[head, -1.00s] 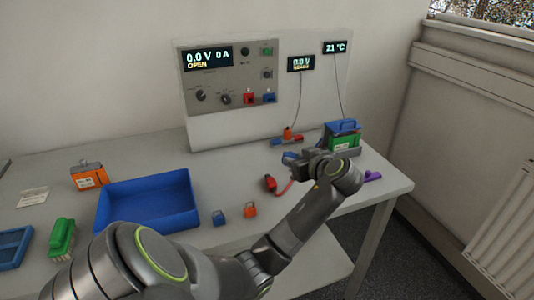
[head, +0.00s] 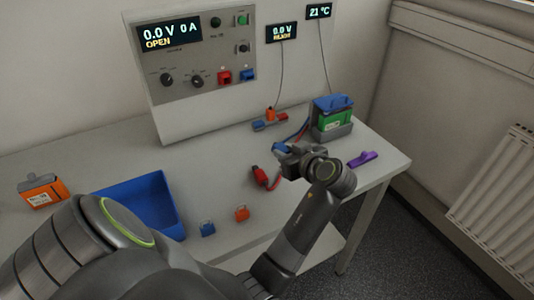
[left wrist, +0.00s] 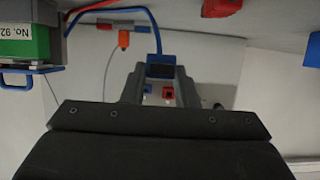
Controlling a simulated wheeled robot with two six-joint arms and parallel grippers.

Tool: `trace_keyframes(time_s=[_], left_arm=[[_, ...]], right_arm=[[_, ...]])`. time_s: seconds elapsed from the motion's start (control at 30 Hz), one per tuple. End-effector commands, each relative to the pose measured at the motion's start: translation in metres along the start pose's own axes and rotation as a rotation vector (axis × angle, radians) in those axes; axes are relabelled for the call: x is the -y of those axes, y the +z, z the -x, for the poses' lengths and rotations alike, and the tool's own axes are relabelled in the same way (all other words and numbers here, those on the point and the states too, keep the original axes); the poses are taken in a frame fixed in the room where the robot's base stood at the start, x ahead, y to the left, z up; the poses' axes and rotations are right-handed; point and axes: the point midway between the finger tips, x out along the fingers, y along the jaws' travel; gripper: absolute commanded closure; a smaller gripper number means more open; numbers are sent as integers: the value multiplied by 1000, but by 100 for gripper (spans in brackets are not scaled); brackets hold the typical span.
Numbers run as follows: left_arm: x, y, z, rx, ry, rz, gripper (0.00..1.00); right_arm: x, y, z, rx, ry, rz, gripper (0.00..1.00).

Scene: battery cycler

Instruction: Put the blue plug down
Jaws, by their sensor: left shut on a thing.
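My left gripper (head: 283,151) is shut on the blue plug (head: 279,147), over the right part of the table. In the left wrist view the blue plug (left wrist: 160,68) sits between the fingers, with its blue cable curving off toward the battery. I cannot tell whether the plug touches the table. The red plug (head: 259,173) lies on the table just left of the gripper, with a red cable. The green battery (head: 331,120) with a blue top stands in a grey holder behind and right of the gripper. My right gripper is not in view.
A red and blue rest (head: 268,125) with an orange plug stands behind. The cycler panel (head: 205,45) has red and blue sockets. A purple clip (head: 362,159) lies near the right edge. Blue (head: 207,229) and orange (head: 241,213) pieces and a blue tray (head: 172,190) are at left.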

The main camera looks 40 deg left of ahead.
Motion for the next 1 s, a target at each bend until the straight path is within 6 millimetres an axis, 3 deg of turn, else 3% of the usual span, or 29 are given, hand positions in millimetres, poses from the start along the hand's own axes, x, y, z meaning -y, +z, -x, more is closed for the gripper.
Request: trace_keyframes(time_s=[0.1, 0.23, 0.5, 0.87, 0.9, 1.0], left_arm=[[1, 22, -9, 3, -3, -6, 100], [0, 34, -14, 1, -1, -2, 100], [0, 66, -27, 2, -1, -4, 100], [0, 73, -30, 1, 1, 1, 100], [0, 72, -30, 1, 1, 1, 70], [0, 72, -30, 1, 0, 1, 56]], right_arm=[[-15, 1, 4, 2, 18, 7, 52], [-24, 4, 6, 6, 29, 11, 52], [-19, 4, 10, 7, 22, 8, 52], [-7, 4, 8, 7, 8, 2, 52], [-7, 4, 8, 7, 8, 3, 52], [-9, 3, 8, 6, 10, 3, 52]])
